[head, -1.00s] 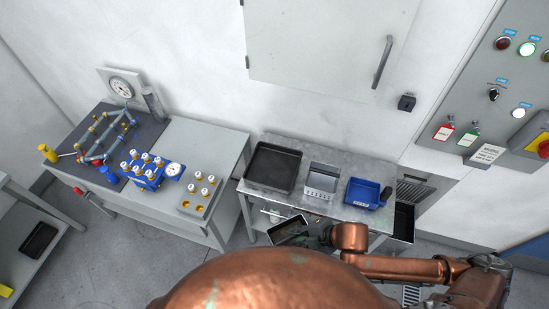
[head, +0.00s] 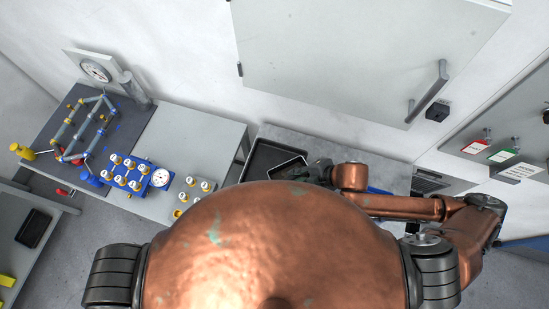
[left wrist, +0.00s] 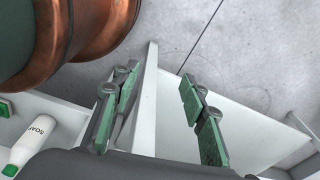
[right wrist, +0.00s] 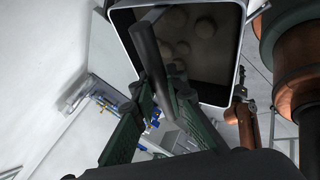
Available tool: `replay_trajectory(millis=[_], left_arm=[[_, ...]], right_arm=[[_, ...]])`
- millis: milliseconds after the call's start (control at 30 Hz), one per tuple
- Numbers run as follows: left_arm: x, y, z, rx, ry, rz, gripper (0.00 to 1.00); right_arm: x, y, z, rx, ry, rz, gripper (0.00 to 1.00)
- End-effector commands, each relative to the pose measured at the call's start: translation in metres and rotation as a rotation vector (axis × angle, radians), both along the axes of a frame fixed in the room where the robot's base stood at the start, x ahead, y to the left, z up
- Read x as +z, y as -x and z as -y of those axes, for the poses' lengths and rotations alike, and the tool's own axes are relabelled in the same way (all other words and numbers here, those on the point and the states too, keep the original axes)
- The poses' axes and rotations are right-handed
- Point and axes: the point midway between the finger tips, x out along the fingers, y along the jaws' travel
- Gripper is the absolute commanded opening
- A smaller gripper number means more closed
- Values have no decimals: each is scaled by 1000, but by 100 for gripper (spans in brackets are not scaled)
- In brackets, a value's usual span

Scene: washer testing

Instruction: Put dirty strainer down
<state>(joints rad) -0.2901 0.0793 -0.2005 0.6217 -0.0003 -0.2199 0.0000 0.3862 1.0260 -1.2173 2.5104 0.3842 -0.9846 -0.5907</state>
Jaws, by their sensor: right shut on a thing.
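The dirty strainer (head: 288,168) is a dark rectangular basket with a pale rim, over or in the black tray (head: 262,150) at the left of the steel table. I cannot tell whether it touches the tray. My right gripper (head: 318,172) is shut on its handle. The right wrist view shows the strainer (right wrist: 192,45) with round pale patches inside, and the handle running between the fingers of my right gripper (right wrist: 160,92). My left gripper (left wrist: 160,88) is open and empty in the left wrist view.
A workbench (head: 195,135) at left carries a blue valve block (head: 138,178), a pipe frame (head: 85,130) and a gauge. A wall cabinet (head: 350,50) hangs above. A soap bottle (left wrist: 35,140) shows near my left gripper. My body hides much of the steel table.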

Motion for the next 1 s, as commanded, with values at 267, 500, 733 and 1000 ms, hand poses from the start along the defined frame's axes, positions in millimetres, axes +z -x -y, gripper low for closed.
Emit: replay_trajectory(millis=[267, 500, 733, 1000], left_arm=[[-48, 30, -2, 8, -3, -36, 40], [-75, 14, -2, 4, -2, -17, 40], [-59, -1, 0, 1, 0, 4, 40], [-56, 10, -1, 3, -1, -10, 40]], right_arm=[[-19, -26, -18, 4, -6, 6, 0], [-32, -56, -38, 6, -6, 6, 0], [-59, -89, -58, 2, -4, -1, 0], [-89, -110, -71, 4, -4, 2, 0]])
